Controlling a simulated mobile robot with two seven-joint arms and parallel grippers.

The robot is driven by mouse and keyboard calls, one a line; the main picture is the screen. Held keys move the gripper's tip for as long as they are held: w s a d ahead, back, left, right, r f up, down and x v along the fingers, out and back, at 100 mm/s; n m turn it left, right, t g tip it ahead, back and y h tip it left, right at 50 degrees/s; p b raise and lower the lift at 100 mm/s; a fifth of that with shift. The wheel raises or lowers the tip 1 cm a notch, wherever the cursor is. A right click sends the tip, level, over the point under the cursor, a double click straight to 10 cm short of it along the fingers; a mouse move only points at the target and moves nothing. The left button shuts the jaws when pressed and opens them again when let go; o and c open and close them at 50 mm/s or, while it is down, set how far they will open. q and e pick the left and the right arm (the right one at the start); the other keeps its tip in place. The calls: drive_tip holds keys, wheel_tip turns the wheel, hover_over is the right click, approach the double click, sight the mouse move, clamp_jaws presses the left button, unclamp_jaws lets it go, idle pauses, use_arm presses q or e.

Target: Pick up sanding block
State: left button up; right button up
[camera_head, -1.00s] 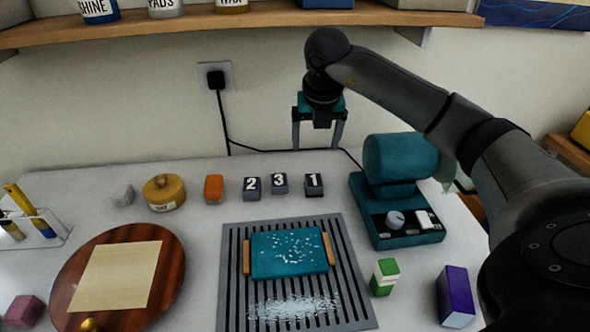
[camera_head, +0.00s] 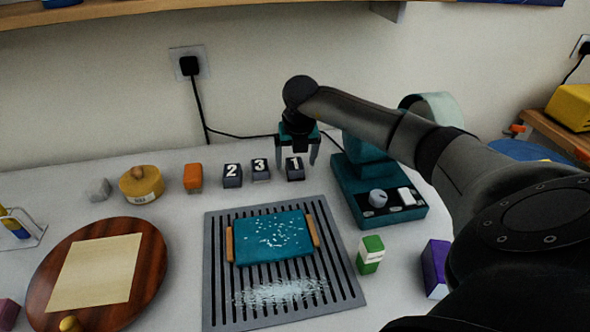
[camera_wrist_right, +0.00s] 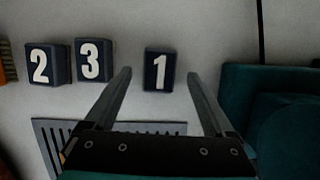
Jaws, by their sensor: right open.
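Three small dark blocks with white numbers stand in a row behind the slatted grey mat: block 2 (camera_head: 232,176), block 3 (camera_head: 261,169) and block 1 (camera_head: 295,169). The pictures do not say which is the sanding block. My right gripper (camera_head: 296,158) is open and empty, its fingers pointing down over block 1. In the right wrist view, block 1 (camera_wrist_right: 159,70) shows between the fingertips, with block 3 (camera_wrist_right: 94,60) and block 2 (camera_wrist_right: 47,64) to the left. The height of the fingertips above it is hard to judge. My left gripper is not in view.
A teal machine (camera_head: 376,215) stands close to the right of block 1. An orange block (camera_head: 193,178) and a round yellow tin (camera_head: 141,184) stand to the left. The slatted mat (camera_head: 213,270) bears a teal tray (camera_head: 270,254). A green-and-white block (camera_head: 370,255) stands nearby.

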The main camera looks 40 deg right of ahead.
drive_tip(key=shift+x, duration=0.95)
clamp_jaws()
